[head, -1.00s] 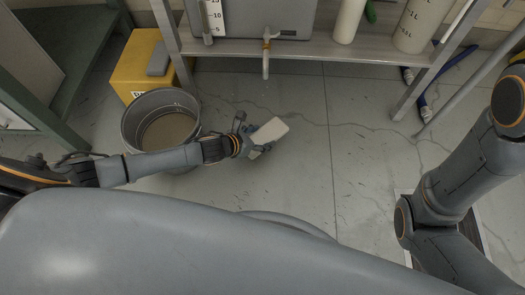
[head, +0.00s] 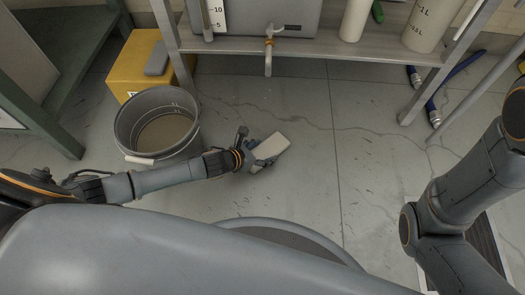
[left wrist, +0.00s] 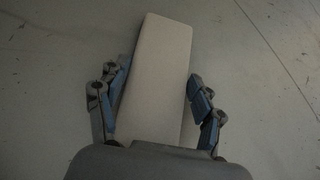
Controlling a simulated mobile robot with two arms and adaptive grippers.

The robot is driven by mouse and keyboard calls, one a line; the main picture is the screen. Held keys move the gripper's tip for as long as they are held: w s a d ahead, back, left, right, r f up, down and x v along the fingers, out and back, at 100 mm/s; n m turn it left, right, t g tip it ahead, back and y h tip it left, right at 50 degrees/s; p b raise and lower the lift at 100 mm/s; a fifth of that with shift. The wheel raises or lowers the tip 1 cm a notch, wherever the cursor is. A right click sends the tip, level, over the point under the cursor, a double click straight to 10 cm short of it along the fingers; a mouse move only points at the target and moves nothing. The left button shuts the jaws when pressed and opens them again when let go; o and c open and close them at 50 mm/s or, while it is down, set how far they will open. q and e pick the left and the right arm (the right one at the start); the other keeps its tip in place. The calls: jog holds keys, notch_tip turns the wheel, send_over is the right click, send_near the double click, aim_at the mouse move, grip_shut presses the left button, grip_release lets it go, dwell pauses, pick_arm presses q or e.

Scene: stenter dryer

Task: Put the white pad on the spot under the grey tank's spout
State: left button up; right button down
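The white pad (head: 270,151) is a pale flat block. My left gripper (head: 262,153) has its fingers on both long sides of it. In the left wrist view the pad (left wrist: 156,75) lies lengthwise between the two blue-padded fingers (left wrist: 155,100), its far end sticking out beyond them. I cannot tell how high it is above the floor. The grey tank (head: 255,15) stands on a shelf at the back, with its spout (head: 268,60) pointing down over the floor. The pad is nearer to me than the spout. My right gripper is out of view.
A grey bucket (head: 158,122) stands left of the pad, close to my left forearm. A yellow box (head: 137,68) is behind it. The shelf (head: 340,45) has metal legs at both sides. Blue hoses (head: 455,75) lie at right. The middle floor (head: 310,110) is clear.

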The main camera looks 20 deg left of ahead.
pick_arm(q)
jog(key=shift+o, duration=1.3)
